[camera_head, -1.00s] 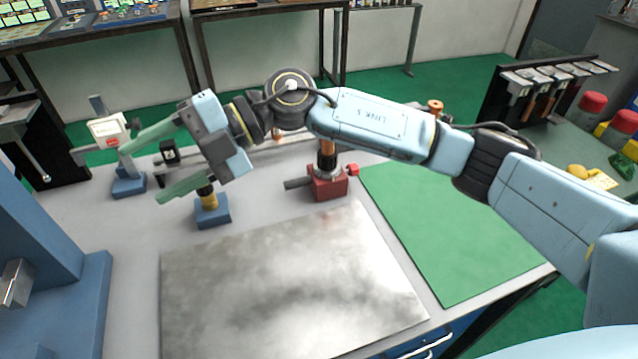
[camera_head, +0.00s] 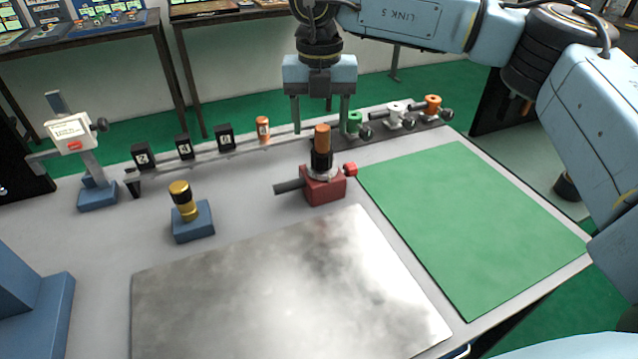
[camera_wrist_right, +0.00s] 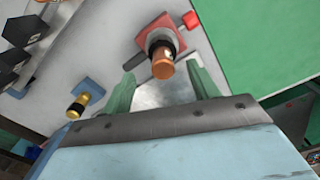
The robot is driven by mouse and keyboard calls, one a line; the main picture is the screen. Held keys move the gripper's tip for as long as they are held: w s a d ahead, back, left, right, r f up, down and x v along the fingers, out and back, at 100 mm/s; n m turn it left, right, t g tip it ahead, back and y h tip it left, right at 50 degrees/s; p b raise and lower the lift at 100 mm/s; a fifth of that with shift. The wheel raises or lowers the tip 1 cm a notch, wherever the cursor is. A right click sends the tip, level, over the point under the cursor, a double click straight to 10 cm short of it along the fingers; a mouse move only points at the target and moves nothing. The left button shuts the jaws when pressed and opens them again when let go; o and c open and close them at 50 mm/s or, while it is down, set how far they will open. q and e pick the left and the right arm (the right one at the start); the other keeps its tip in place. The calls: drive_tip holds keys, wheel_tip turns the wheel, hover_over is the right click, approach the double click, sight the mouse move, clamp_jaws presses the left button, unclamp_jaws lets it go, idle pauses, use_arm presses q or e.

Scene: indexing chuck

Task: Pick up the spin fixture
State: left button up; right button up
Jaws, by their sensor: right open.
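The spin fixture appears to be the red block (camera_head: 324,187) with a grey collar, a dark side handle and a red knob. An upright copper-and-black cylinder (camera_head: 322,145) stands in its collar. My right gripper (camera_head: 320,131) points down, open and empty, with its fingertips about level with the cylinder's top. In the right wrist view the copper top (camera_wrist_right: 160,65) shows between and beyond the fingertips, with the red base (camera_wrist_right: 158,32) behind it. I cannot tell whether the fingers touch it. My left gripper is not in view.
A blue block (camera_head: 193,222) with a gold-and-black cylinder stands to the left. Green, white and orange fixtures (camera_head: 396,118) stand behind on the right. A height gauge (camera_head: 75,133) stands at far left. The metal plate (camera_head: 290,290) and green mat (camera_head: 465,220) are clear.

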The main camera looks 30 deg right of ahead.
sight(322, 150)
wheel_tip(322, 150, down, 2)
drive_tip(key=shift+f, duration=0.2)
drive_tip(key=f, duration=0.4)
drive_tip(key=shift+d+f+b, duration=0.25)
drive_tip(key=shift+f+b, duration=0.15)
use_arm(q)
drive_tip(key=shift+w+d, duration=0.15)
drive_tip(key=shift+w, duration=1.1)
use_arm(e)
drive_tip(key=shift+c, duration=0.4)
clamp_jaws()
drive_tip(key=shift+r, duration=0.15)
